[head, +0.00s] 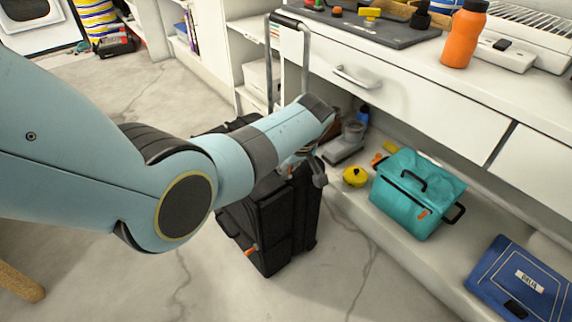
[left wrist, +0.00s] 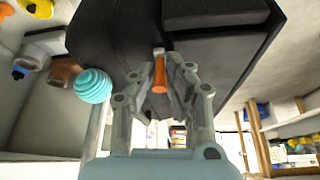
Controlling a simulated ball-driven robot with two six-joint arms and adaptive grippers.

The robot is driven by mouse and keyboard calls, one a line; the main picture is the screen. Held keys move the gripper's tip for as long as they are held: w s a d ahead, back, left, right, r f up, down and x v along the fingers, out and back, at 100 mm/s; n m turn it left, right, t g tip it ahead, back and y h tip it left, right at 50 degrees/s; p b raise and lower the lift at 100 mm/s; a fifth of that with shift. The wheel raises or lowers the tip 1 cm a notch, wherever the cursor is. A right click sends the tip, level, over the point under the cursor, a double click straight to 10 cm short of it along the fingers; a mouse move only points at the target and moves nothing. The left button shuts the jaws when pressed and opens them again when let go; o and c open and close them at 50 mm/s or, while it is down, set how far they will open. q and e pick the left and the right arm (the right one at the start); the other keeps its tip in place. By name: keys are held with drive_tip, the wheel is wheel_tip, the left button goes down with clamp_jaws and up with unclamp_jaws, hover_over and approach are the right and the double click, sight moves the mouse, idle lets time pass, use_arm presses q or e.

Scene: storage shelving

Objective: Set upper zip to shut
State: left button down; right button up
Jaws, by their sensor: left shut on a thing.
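A black suitcase (head: 283,222) stands upright on the floor, with its tall metal handle (head: 305,55) raised. My left gripper (head: 306,172) is at the suitcase's upper part, partly hidden behind my own wrist. In the left wrist view the gripper (left wrist: 161,90) is closed around an orange zip pull (left wrist: 160,73), against the black suitcase side (left wrist: 215,60). This appears to be the upper zip's pull. Another orange pull (head: 251,250) shows low on the suitcase in the head view. The upper zip's track is too dark to tell how far it is closed. My right gripper is not in view.
A white drawer unit (head: 400,95) stands right of the suitcase. Its low shelf holds a teal cooler bag (head: 415,195), a yellow pot (head: 355,176) and a blue case (head: 520,280). An orange bottle (head: 464,35) stands on top. The floor in front is clear.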

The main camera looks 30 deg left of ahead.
use_arm(q)
drive_tip(key=shift+s+d+f, duration=0.1)
drive_tip(key=shift+d, duration=0.2)
drive_tip(key=c, duration=1.4)
unclamp_jaws()
drive_tip(key=v, duration=1.2)
drive_tip(key=shift+a, duration=0.15)
